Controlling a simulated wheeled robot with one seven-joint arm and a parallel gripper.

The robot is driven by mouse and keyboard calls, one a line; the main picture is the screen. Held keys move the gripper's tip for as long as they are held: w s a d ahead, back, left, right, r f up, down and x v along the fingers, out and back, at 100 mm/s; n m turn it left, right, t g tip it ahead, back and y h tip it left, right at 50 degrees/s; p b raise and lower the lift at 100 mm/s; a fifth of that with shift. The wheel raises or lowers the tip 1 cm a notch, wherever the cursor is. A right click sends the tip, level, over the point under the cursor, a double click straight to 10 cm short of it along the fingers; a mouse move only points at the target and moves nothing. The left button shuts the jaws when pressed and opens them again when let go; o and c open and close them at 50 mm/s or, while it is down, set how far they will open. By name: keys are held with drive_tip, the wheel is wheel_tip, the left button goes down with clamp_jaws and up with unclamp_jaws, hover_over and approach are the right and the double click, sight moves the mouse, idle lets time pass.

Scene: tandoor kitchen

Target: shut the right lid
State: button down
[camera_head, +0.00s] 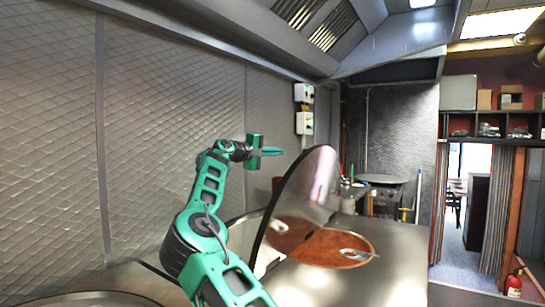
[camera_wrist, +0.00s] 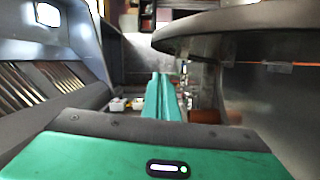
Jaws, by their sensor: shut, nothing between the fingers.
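The right lid (camera_head: 311,185) is a large round metal disc. It stands raised and tilted on edge over the steel counter, with a brown round opening (camera_head: 340,250) in front of it. My gripper (camera_head: 280,151) is shut and empty, at the left of the lid's upper part, on the wall side. In the wrist view my gripper (camera_wrist: 160,80) points forward with its green fingers together. The lid (camera_wrist: 240,30) fills the upper right there, its rim close to the fingers; I cannot tell whether they touch.
A quilted metal wall (camera_head: 170,120) runs along the left, with switch boxes (camera_head: 304,122) on it. An exhaust hood (camera_head: 300,30) hangs above. A round rim (camera_head: 85,298) shows at the lower left. The steel counter (camera_head: 395,245) is clear on the right.

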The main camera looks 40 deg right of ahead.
drive_tip(key=s+d, duration=0.2)
drive_tip(key=d, duration=0.5)
drive_tip(key=shift+s+d+f, duration=0.15)
drive_tip(key=shift+s+f, duration=0.2)
drive_tip(key=shift+f, duration=0.05)
idle(0.3)
